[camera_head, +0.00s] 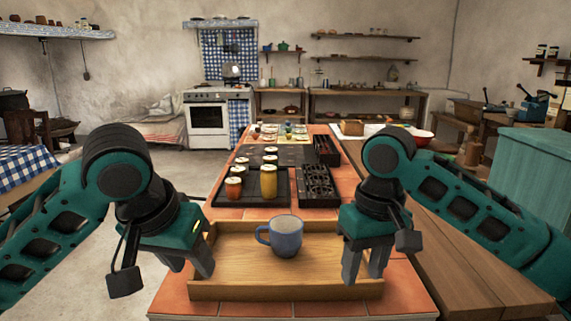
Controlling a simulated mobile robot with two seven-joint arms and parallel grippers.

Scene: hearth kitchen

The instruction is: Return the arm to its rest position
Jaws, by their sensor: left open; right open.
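My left gripper (190,265) is open and empty over the left end of a wooden tray (230,288). My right gripper (364,262) is open and empty over the tray's right end. Both grippers have their fingers pointing down. Both arms are bent, with green and black links coming in from the sides. A blue-grey mug (287,238) stands upright in the tray between the grippers, its handle to the left. Neither gripper touches the mug. I cannot tell whether the fingers touch the tray.
Behind the tray, jars (268,182) stand on a dark mat (283,189) beside a black rack (317,187). The tiled table (225,308) runs back toward a white stove (208,115). A wooden bench (450,280) lies right, with a teal cabinet (545,175) beyond.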

